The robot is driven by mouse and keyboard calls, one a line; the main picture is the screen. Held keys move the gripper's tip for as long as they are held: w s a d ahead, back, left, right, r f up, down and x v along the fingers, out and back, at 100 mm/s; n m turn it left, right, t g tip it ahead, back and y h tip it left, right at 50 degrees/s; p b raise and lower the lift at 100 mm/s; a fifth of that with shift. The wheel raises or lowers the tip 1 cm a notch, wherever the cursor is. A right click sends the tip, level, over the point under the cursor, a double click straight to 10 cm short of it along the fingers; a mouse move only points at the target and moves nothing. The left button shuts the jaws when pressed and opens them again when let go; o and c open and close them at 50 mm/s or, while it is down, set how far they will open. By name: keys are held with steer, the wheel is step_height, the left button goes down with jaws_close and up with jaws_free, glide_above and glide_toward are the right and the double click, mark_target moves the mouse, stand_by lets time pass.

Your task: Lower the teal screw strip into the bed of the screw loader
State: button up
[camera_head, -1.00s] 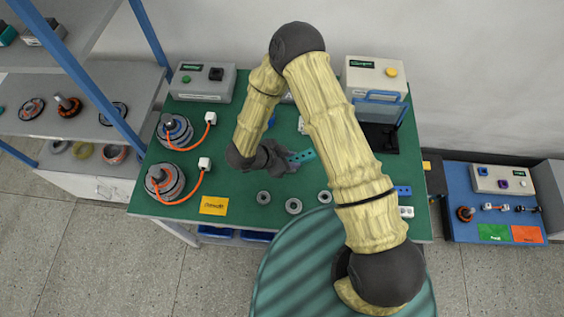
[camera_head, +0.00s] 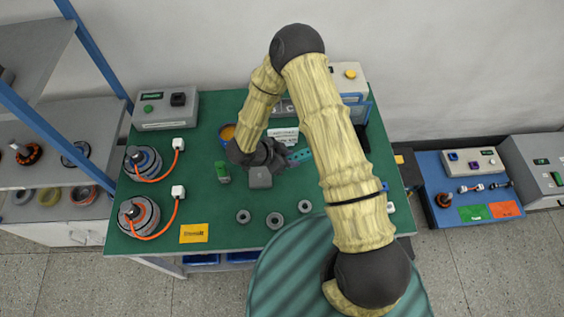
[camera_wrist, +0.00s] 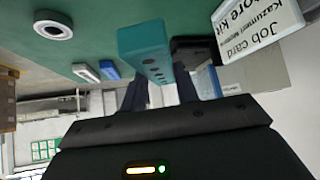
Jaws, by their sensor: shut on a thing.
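The teal screw strip (camera_head: 299,155) is a short bar with a row of holes. It is held above the green table, sticking out to the right of my gripper (camera_head: 284,156). In the wrist view the strip (camera_wrist: 147,48) stands out from between my dark fingers (camera_wrist: 160,95), which are shut on its near end.
A grey block (camera_head: 260,177) and a green-topped part (camera_head: 222,171) stand near my gripper. A white job card (camera_head: 283,136) is behind it. Several grey rings (camera_head: 275,220) lie in front. Two motors with orange cables (camera_head: 139,215) are at the left.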

steer(key=w+d+m+g+b, duration=0.1)
steer(key=w+d, duration=0.3)
steer(key=d, duration=0.2)
steer(key=w+d+f+m+g+b, duration=0.1)
steer(key=w+d+b, duration=0.1)
steer(key=w+d, duration=0.2)
steer(key=w+d+f+m+g+b, duration=0.1)
steer(key=w+d+m, duration=0.1)
steer(key=d, duration=0.7)
steer(key=shift+w+f+h+b, duration=0.2)
steer(key=shift+w+h+b, duration=0.15)
steer(key=shift+w, duration=0.55)
steer(key=shift+s+f, duration=0.15)
steer(key=shift+f, duration=0.15)
steer(key=shift+f, duration=0.1)
